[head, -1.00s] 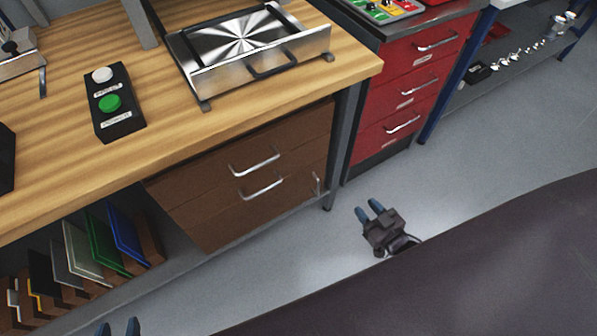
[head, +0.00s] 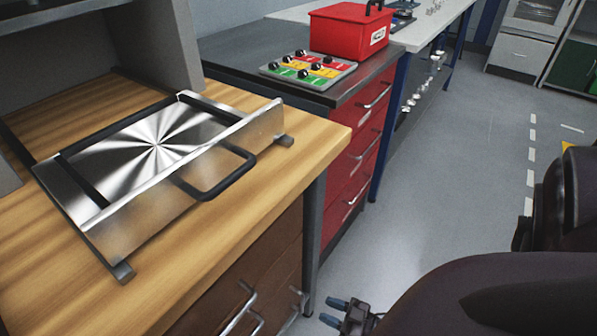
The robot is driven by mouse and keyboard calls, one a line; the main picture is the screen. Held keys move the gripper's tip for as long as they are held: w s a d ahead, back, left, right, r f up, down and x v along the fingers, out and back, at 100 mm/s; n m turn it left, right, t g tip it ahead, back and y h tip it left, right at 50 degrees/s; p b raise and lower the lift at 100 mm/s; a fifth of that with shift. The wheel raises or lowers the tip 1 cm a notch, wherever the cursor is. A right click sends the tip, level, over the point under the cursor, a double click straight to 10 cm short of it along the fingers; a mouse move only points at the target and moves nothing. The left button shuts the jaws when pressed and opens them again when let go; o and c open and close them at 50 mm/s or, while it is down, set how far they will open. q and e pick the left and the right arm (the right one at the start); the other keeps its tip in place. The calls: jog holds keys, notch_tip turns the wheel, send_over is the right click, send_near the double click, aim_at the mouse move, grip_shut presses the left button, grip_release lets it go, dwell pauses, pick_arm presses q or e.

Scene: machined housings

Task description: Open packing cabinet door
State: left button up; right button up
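No cabinet in view is clearly marked as the packing cabinet. A brown wooden cabinet (head: 268,262) stands under the workbench at the bottom, with metal bar handles (head: 240,308) on its front; its lower part is cut off. A grey cabinet (head: 524,50) with a glazed upper part and a handle stands far off at the top right. My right gripper (head: 328,311) is low at the bottom centre, right of the brown cabinet's handles. Its two blue fingertips are apart, with nothing between them. My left gripper is out of view.
The wooden bench (head: 235,225) bears a metal fixture with a black handle (head: 222,185). Beyond it stands a red drawer cabinet (head: 340,205) with a button panel (head: 308,70) and a red toolbox (head: 345,35) on top. Open grey floor (head: 445,190) lies to the right.

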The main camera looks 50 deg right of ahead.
aim_at(302, 299)
jog(key=x, duration=0.8)
jog(key=shift+w+b, duration=0.1)
jog(key=shift+b, duration=0.25)
grip_shut()
